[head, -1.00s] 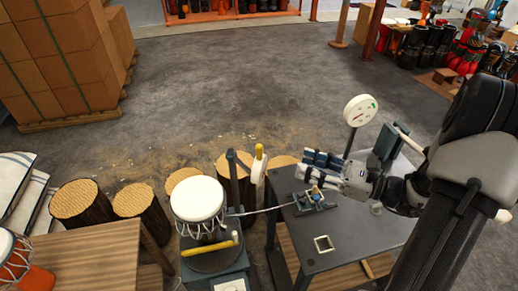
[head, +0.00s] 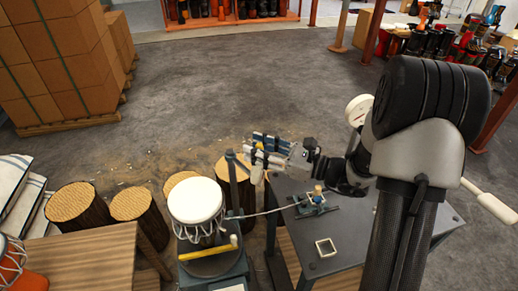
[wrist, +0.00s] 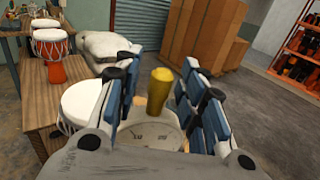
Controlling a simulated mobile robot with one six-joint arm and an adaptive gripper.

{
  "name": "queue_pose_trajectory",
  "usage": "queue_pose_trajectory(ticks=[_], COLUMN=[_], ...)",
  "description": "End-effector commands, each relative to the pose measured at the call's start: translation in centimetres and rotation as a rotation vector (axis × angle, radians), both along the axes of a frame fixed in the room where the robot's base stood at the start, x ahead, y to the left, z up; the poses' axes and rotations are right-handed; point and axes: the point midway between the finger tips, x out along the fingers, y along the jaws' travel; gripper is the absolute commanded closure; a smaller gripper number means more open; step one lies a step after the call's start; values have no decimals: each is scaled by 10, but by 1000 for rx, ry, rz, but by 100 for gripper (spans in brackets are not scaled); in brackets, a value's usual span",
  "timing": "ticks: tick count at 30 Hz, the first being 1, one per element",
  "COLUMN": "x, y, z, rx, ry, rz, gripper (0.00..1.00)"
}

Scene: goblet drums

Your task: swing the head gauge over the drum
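The goblet drum has a white head (head: 196,200) and stands upright on a dark stand, left of a dark post (head: 238,188). Its white head also shows at the left of the wrist view (wrist: 82,103). The head gauge, a white dial (wrist: 150,134) with a yellow handle (wrist: 159,92), is beside the post, off to the right of the drum. In the head view my gripper (head: 262,155) largely covers the gauge. My gripper is open, its blue-padded fingers (wrist: 163,98) on either side of the yellow handle, with gaps visible on both sides.
A dark table (head: 350,235) holds a small clamp fixture (head: 312,203) and a square frame (head: 325,247). A round dial on a stand (head: 358,110) is behind my arm. Log stools (head: 78,208) and a wooden table (head: 85,262) are at left.

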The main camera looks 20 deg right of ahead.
Motion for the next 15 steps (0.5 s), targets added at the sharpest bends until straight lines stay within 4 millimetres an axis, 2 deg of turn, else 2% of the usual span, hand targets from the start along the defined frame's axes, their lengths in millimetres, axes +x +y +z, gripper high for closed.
queue_pose_trajectory(ticks=[3,15], x=[0,0], y=[0,0], z=[0,0], rx=[0,0], ry=[0,0], rz=[0,0], gripper=[63,89])
